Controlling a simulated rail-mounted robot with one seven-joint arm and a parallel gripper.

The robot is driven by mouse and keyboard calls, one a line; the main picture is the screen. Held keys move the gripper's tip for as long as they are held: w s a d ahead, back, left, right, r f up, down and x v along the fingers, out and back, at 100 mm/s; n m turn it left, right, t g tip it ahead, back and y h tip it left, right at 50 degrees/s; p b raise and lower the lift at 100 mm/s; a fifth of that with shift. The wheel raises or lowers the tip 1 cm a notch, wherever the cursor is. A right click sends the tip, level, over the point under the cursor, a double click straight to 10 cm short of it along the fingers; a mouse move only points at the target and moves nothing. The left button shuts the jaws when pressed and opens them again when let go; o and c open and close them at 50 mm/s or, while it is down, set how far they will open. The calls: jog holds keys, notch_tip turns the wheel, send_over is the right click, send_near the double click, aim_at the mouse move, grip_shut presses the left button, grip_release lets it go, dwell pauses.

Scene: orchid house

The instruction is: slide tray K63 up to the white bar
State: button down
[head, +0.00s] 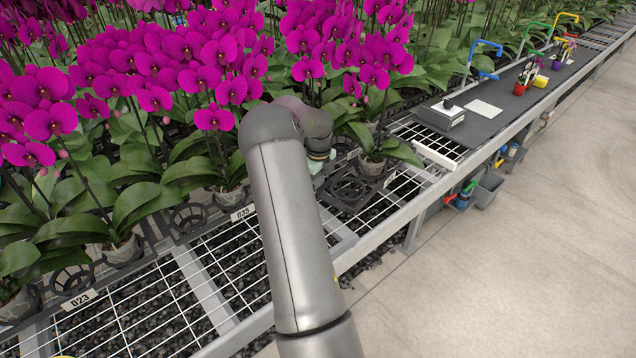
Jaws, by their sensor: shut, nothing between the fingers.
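A black tray (349,193) with open round cells lies on the wire bench, just right of my arm. A potted magenta orchid (372,166) stands at its right side. No label reading K63 can be made out, so I cannot tell for sure that this is the tray. The white bar (437,153) lies across the bench further right, with bare mesh between it and the tray. My gripper (318,157) is at the arm's end, pointing down at the tray's back left. It is shut and empty; its fingertips are mostly hidden behind my arm and the leaves.
Other trays with orchids, labelled B23 (79,300) and one I read as D55 (243,213), stand to the left. Dense blooms crowd the back. Beyond the bar, a dark mat (490,122) holds a grey box (440,114) and a white card (483,109). The aisle is clear.

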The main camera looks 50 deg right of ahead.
jog(key=shift+s+d, duration=0.15)
jog(key=shift+s, duration=1.25)
